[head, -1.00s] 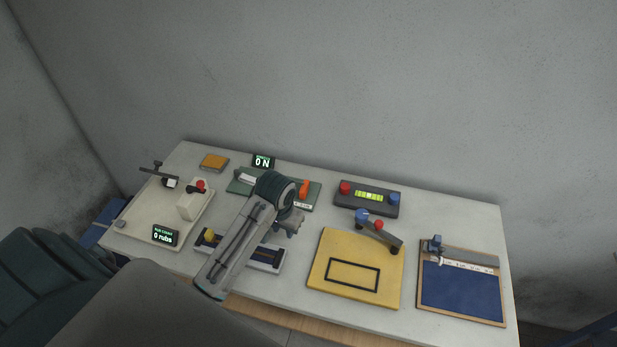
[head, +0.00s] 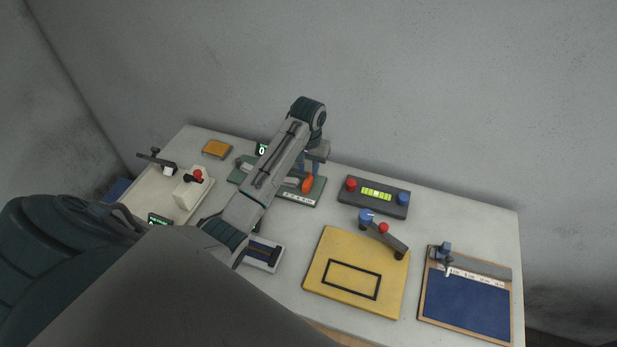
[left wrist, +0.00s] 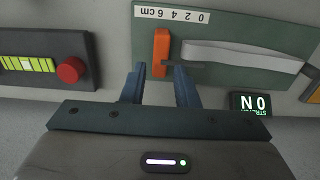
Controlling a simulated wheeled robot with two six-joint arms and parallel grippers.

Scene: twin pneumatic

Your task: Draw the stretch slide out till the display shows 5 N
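The stretch slide is an orange handle (head: 307,184) on a green board (head: 318,196); in the left wrist view the handle (left wrist: 161,52) stands upright on the board (left wrist: 225,70). A pale band (left wrist: 243,55) runs along the board from beside the handle. A scale marked 0 2 4 6 cm (left wrist: 172,14) lies along the board's edge. The display (left wrist: 250,104) reads 0 N. My left gripper (left wrist: 160,72) is open, its two blue fingers pointing at the handle's end, one on either side of its line. It is not clear that they touch it. My right gripper is not in view.
A dark box with a green level strip and a red knob (left wrist: 72,69) stands close beside the green board. A yellow board (head: 320,290) and a blue board (head: 465,300) lie to the right. A white tray (head: 160,190) is at left.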

